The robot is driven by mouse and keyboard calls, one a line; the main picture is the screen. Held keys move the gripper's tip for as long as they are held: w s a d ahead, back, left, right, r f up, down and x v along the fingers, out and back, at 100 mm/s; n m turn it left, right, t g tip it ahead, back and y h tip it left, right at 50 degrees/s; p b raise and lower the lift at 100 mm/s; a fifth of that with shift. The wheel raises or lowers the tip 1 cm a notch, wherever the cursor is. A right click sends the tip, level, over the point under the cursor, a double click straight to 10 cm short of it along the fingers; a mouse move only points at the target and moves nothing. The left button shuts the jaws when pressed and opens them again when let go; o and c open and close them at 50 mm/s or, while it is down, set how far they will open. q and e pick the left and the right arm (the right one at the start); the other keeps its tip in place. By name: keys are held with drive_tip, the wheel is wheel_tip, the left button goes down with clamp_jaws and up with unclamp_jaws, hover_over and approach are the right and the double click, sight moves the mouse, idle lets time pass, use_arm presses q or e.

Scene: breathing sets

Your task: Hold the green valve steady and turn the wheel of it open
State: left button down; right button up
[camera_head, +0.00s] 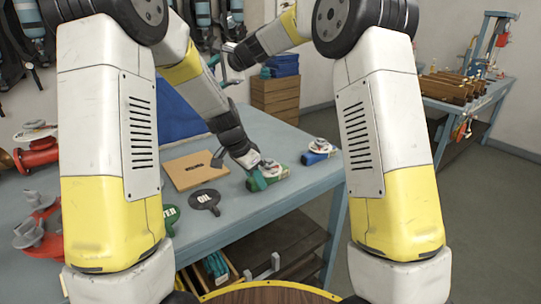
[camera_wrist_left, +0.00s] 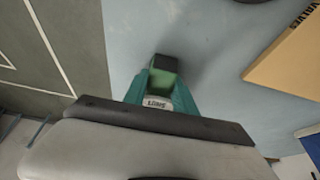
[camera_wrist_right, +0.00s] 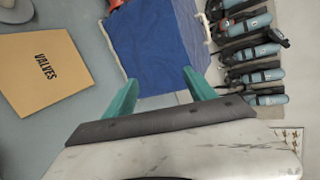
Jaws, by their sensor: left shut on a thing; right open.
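The green valve (camera_head: 280,174) lies near the right front part of the blue-grey table, with a pale grey wheel on top. My left gripper (camera_head: 257,181) is shut on the valve's left end. The left wrist view shows its teal fingers on both sides of the green body (camera_wrist_left: 163,78), with a small white label between them; the wheel is not seen there.
A blue valve (camera_head: 318,154) stands just right of the green one. A tan "VALVES" board (camera_head: 190,170) and a dark "OIL" tag (camera_head: 205,200) lie to the left. Red valves (camera_head: 38,155) are far left.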

drive_tip(key=s+d+f+n+g+h, duration=0.2)
drive_tip(key=s+f+n+g, duration=0.2)
drive_tip(key=s+f, duration=0.15)
drive_tip(key=n+g+h, duration=0.2)
drive_tip(key=g+h, duration=0.2)
drive_tip(key=h, duration=0.3)
hover_over(272, 160)
wheel_tip(272, 160, down, 3)
drive_tip(key=f, duration=1.1)
drive_tip(key=shift+w+a+f, duration=0.1)
drive_tip(key=shift+a+f, duration=0.15)
drive_tip(key=shift+f, duration=0.05)
drive_tip(key=c, duration=1.4)
use_arm(q)
drive_tip(key=shift+w+a, duration=0.1)
use_arm(e)
drive_tip(key=shift+d, duration=0.15)
